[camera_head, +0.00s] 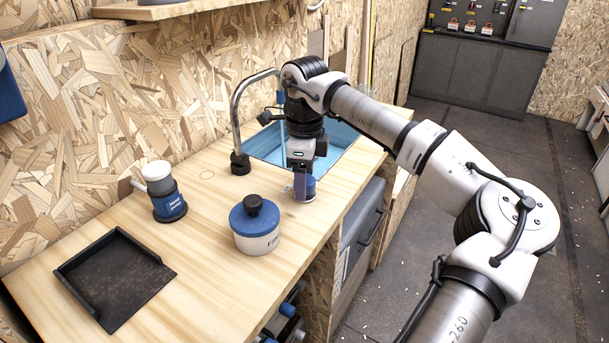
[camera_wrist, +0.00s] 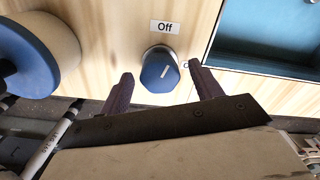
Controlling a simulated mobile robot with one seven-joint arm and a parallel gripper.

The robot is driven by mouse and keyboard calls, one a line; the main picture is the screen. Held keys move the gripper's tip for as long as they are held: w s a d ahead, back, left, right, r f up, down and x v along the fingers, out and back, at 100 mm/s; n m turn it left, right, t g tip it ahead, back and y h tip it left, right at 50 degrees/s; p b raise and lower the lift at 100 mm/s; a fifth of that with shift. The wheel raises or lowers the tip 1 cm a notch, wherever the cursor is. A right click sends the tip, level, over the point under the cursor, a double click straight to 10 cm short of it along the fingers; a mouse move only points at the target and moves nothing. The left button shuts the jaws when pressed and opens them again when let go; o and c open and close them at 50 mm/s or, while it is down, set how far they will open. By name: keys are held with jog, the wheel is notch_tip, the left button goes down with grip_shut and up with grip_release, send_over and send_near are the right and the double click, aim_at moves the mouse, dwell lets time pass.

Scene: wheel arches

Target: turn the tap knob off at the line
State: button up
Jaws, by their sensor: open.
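The tap knob (camera_wrist: 160,72) is a blue faceted cap on a pale base, standing on the wooden counter. A short white mark on its top slants slightly toward the upper right in the wrist view. A white label reading "Off" (camera_wrist: 165,27) lies on the counter just above it. My gripper (camera_wrist: 160,69) is open, with one dark finger on each side of the knob and a visible gap to each. In the head view my gripper (camera_head: 303,186) points down at the counter and partly hides the blue knob (camera_head: 311,185). The curved metal tap (camera_head: 237,115) stands behind.
A blue sink (camera_head: 347,137) is set in the counter beside the knob. A blue-lidded pot (camera_head: 256,232) stands close by at the front left; it also shows in the wrist view (camera_wrist: 62,40). A blue-grey canister (camera_head: 166,198) and a black tray (camera_head: 115,280) are further left.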

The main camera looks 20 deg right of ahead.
jog(key=shift+r, duration=0.1)
notch_tip(320, 180, up, 14)
jog(key=shift+f+b, duration=0.2)
jog(key=shift+b, duration=0.1)
dwell(0.5)
